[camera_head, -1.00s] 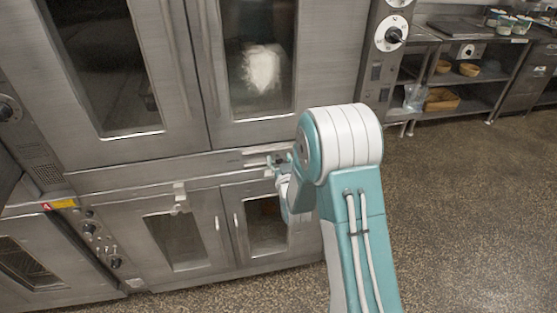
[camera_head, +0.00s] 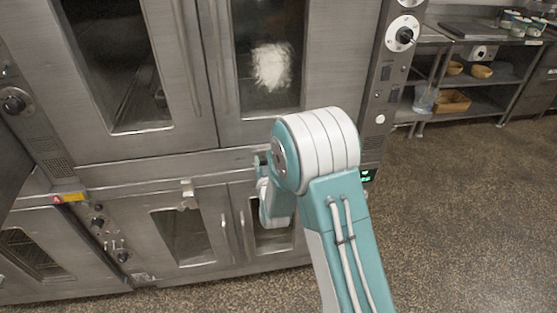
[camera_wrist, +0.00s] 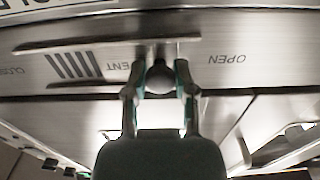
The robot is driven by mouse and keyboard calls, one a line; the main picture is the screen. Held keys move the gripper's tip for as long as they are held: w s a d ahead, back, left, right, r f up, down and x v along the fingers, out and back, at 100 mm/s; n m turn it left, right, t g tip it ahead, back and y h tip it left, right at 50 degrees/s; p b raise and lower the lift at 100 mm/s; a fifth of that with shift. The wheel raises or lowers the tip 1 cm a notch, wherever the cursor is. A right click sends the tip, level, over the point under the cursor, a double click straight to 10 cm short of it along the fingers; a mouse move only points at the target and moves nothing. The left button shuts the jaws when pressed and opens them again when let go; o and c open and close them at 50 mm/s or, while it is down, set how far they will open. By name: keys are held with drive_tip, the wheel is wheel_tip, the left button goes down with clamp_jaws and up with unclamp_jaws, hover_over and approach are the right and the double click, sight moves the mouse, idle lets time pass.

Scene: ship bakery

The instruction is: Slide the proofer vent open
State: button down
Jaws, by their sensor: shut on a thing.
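The proofer vent is a metal slider strip (camera_wrist: 207,80) on the oven front, printed upside down in the wrist view with OPEN at the right, VENT in the middle and a CLOSE marking at the left. Dark vent slots (camera_wrist: 75,66) show left of the knob. My gripper (camera_wrist: 160,68) is shut on the round vent knob (camera_wrist: 160,79), with one finger on each side of it. The knob sits between the VENT and OPEN words. In the head view my gripper (camera_head: 262,161) reaches the band between upper and lower doors; my arm hides most of the vent there.
Glass oven doors with vertical handles lie above (camera_head: 262,60) and below (camera_head: 182,236) the band. A control panel with a dial (camera_head: 403,35) stands at the right. A shelf with bowls (camera_head: 481,72) is at the far right. Speckled floor (camera_head: 460,220) is clear at the right.

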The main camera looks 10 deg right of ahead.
drive_tip(key=shift+a, duration=0.6)
drive_tip(key=shift+d, duration=0.15)
drive_tip(key=c, duration=0.9)
unclamp_jaws()
drive_tip(key=shift+w+r, duration=0.1)
drive_tip(key=o, duration=0.5)
drive_tip(key=shift+c, duration=0.2)
drive_tip(key=shift+a, duration=0.3)
